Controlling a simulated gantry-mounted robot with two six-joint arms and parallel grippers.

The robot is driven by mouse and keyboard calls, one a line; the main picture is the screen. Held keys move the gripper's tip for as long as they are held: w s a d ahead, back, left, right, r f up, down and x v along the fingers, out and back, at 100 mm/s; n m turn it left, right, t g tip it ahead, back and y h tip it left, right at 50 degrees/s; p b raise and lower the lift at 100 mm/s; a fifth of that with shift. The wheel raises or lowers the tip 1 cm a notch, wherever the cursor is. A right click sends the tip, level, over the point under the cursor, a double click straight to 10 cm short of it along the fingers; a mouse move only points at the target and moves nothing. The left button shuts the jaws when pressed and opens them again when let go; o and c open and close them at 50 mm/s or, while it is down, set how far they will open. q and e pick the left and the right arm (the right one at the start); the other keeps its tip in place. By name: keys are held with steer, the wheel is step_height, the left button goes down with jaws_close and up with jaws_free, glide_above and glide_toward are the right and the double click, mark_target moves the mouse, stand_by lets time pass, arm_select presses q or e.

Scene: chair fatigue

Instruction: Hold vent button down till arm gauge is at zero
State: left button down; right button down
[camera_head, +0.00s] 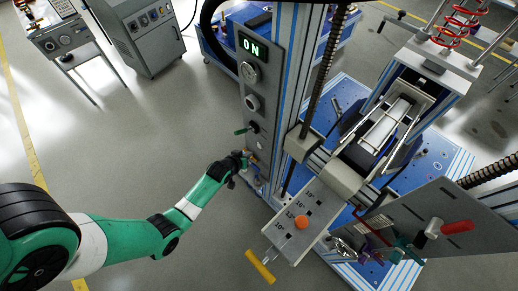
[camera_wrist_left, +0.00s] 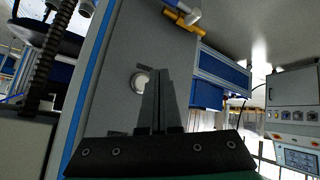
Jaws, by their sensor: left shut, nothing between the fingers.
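My left gripper (camera_head: 243,157) is at the lower part of the grey control panel (camera_head: 274,32), its arm coming in from the left. In the left wrist view its fingers (camera_wrist_left: 160,75) are shut together with nothing between them. A round, pale button (camera_wrist_left: 140,82) on the panel face shows just left of the fingertips; I cannot tell whether they touch it or whether it is the vent button. In the head view a round dial gauge (camera_head: 250,72) sits under a lit green "ON" display (camera_head: 251,46). Its needle is too small to read. My right gripper is not in view.
Below the dial are a round fitting (camera_head: 253,103) and a green lever (camera_head: 243,130). A sloped plate with numbered marks (camera_head: 308,215) and a yellow handle (camera_head: 260,267) stick out right of my arm. A grey cabinet (camera_head: 143,35) stands behind.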

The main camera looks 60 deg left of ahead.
mark_target(259, 147)
arm_select(q)
steer(key=shift+w+a+b, duration=0.15)
steer(key=shift+w+b, duration=0.05)
steer(key=shift+w, duration=0.4)
steer(key=shift+w+a+b, duration=0.15)
steer(key=shift+w, duration=0.4)
steer(key=shift+w, duration=0.1)
stand_by(1.1)
steer(key=shift+w+a, duration=0.1)
steer(key=shift+w, duration=0.2)
